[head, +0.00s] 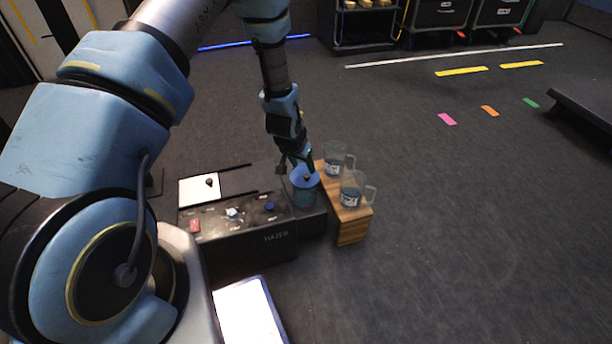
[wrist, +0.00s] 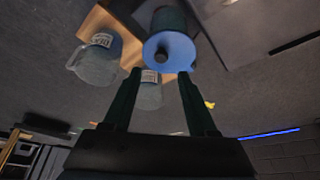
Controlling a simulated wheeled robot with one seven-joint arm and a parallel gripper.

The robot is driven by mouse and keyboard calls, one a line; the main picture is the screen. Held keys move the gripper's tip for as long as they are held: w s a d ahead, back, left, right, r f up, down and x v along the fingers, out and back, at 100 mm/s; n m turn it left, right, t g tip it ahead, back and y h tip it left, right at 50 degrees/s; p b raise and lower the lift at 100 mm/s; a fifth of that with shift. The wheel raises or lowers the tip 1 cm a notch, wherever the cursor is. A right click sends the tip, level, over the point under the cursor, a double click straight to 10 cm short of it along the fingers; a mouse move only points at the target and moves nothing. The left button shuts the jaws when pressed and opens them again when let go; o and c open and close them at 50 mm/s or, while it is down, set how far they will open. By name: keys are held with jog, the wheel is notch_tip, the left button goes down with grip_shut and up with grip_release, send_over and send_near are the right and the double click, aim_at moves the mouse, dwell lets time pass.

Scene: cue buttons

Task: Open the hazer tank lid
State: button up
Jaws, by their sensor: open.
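The hazer (head: 262,238) is a low black box on the floor with a control panel. Its tank (head: 304,198) is a dark, see-through cylinder at the right end. The round blue lid (head: 303,178) sits on top of the tank. In the wrist view, the lid (wrist: 178,46) shows a small dark knob (wrist: 161,55) on it. My gripper (head: 301,162) is right over the lid in the head view. In the wrist view, my gripper (wrist: 159,74) is open, with the knob lined up between the fingertips. I cannot tell the remaining gap.
A wooden stand (head: 352,228) right of the tank holds two labelled clear jugs, one nearer (head: 351,190) and one farther (head: 334,158), close to my gripper. A lit white panel (head: 249,312) lies in front of the hazer. The floor to the right is clear.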

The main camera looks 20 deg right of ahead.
aim_at(307, 175)
jog(key=b+x, duration=0.1)
jog(key=x, duration=0.5)
jog(key=shift+f, duration=0.2)
grip_shut()
jog(key=shift+w, duration=0.1)
dwell(1.1)
